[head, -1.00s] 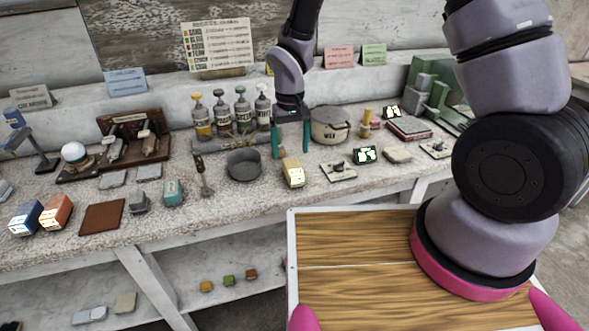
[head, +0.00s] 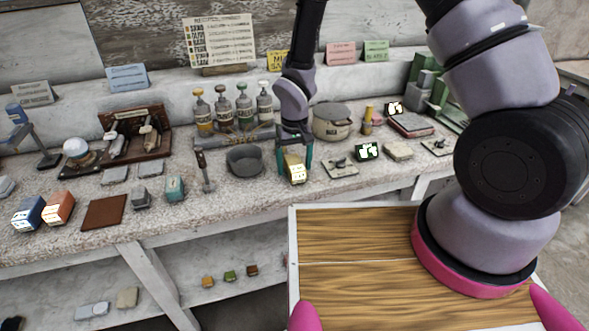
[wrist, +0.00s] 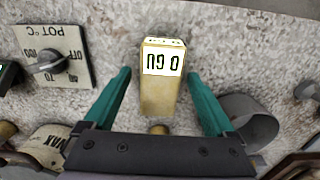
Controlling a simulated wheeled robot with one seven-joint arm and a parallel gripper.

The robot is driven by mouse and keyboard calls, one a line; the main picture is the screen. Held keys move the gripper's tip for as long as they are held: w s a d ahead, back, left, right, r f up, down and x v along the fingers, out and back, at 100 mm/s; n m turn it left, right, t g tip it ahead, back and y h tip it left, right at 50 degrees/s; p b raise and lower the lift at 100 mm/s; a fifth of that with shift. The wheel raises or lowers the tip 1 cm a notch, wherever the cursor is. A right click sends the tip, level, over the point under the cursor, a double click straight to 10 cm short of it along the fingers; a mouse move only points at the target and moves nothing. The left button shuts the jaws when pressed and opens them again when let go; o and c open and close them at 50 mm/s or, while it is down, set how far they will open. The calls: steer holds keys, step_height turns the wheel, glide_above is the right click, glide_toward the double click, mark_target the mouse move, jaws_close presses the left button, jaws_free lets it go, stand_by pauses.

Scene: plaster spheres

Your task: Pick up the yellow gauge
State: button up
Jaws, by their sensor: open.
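The yellow gauge (head: 295,168) is a small box with a white display on its front end. It sits near the front edge of the workbench. In the wrist view the yellow gauge (wrist: 160,85) lies between my two teal fingers, with a gap on each side. My gripper (head: 295,166) is open and lowered over it in the head view, a finger to each side. The wrist view shows my gripper (wrist: 159,75) open too, its fingertips beside the gauge and not visibly touching it.
A grey bowl (head: 244,161) stands close to the left and a dial plate (head: 340,168) to the right. A lidded wax pot (head: 331,121) stands behind. Several bottles, coloured boxes and tools crowd the bench. A wooden board (head: 370,245) is in front of the bench.

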mark_target(294, 163)
steer(key=shift+f, duration=0.25)
stand_by(0.4)
jaws_close()
step_height(294, 163, up, 10)
steer(key=shift+r, duration=0.25)
steer(key=c, duration=0.8)
jaws_free()
steer(key=c, duration=0.4)
steer(key=shift+s, duration=0.1)
steer(key=shift+c, duration=0.4)
